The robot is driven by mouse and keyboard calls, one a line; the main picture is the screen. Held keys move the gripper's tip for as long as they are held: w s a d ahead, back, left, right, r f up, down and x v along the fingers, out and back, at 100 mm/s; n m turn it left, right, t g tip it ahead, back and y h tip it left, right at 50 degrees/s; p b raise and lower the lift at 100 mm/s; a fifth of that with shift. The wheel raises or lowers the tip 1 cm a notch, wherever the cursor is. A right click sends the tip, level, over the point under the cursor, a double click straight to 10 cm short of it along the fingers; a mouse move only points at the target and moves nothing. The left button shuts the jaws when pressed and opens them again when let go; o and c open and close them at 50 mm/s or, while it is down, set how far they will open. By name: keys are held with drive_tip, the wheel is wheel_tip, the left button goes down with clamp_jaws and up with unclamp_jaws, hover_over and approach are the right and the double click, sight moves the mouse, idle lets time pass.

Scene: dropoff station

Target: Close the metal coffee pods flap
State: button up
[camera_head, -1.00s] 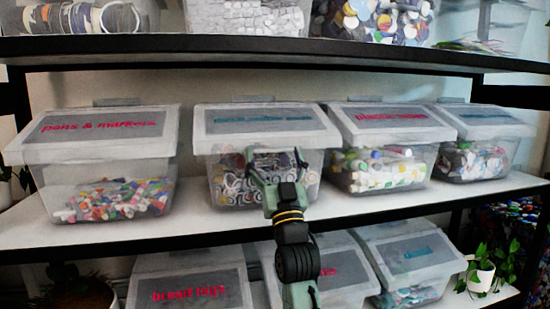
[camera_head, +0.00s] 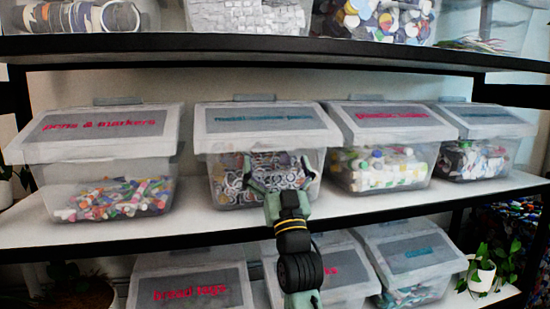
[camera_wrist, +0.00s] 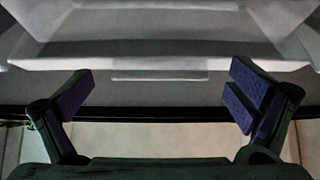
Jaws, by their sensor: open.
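The metal coffee pods bin (camera_head: 228,187) is a clear bin on the middle shelf, second from the left, filled with small pods. Its pale flap (camera_head: 270,143) with a grey panel and teal label lies down over the top, like those of the neighbouring bins; I cannot tell whether a small gap remains. My gripper (camera_head: 277,166) is open and empty in front of the bin, just below the flap's front edge. In the wrist view, its two fingers (camera_wrist: 162,88) are spread wide, with a pale horizontal lip (camera_wrist: 160,63) beyond them. Whether the fingers touch anything is unclear.
A pens and markers bin (camera_head: 110,150) stands to the left, and two more bins stand to the right, one with plastic items (camera_head: 395,130). The upper shelf (camera_head: 270,50) runs close above the lids. Lower bins (camera_head: 195,290) and a potted plant (camera_head: 482,275) are below.

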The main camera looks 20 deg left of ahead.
drive_tip(key=v, duration=1)
drive_tip(key=shift+s, duration=0.1)
